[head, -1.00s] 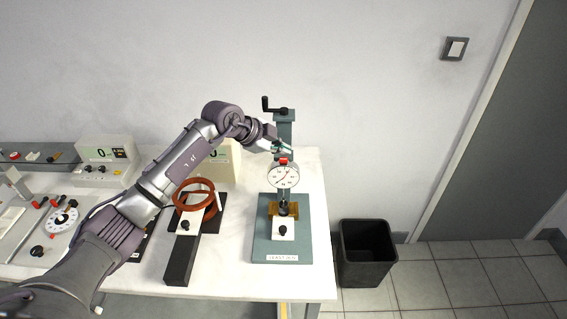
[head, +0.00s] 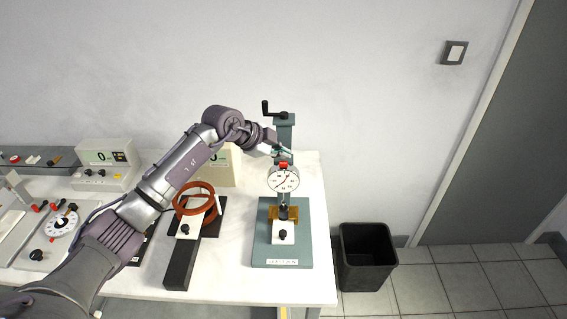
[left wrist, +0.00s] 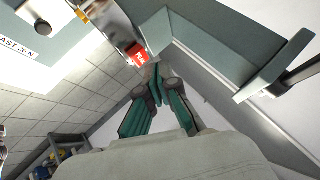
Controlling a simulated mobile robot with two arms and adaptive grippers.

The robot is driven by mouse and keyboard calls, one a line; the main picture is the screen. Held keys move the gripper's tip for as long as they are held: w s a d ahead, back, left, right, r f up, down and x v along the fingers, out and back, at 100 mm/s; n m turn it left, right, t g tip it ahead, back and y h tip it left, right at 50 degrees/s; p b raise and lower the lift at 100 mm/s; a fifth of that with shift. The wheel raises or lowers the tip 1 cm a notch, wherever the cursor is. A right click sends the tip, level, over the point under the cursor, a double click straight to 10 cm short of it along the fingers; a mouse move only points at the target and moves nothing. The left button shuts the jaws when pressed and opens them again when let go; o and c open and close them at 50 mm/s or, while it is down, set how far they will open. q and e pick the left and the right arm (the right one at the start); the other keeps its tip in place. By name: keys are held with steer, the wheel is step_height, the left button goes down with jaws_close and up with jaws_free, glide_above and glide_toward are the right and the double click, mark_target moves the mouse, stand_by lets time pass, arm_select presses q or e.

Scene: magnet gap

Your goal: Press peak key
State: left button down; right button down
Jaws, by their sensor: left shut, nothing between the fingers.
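A red key (head: 284,165) sits on top of the round white dial gauge (head: 283,179) on the test stand. It also shows in the left wrist view (left wrist: 137,54), with white lettering too small to read surely. My left gripper (head: 286,152) is shut and empty, its teal fingertips just above the key. In the left wrist view my shut fingertips (left wrist: 156,78) are close beside the red key; I cannot tell whether they touch it. My right gripper is not in view.
The stand has a crank (head: 265,108) on top and a blue-grey base (head: 262,240). A copper coil (head: 177,204) and a black bar (head: 181,264) stand left of it. Meters and a dial box (head: 62,222) are further left. A black bin (head: 366,258) stands right of the table.

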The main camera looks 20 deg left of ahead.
mark_target(282, 164)
arm_select(q)
steer(key=shift+f, duration=0.15)
steer(key=shift+f, duration=0.3)
steer(key=shift+f, duration=0.5)
stand_by(1.1)
steer(key=shift+r, duration=0.1)
steer(key=shift+r+p, duration=0.8)
step_height(282, 164, up, 5)
steer(key=p, duration=0.4)
steer(key=shift+r+p, duration=0.1)
steer(key=shift+p, duration=0.2)
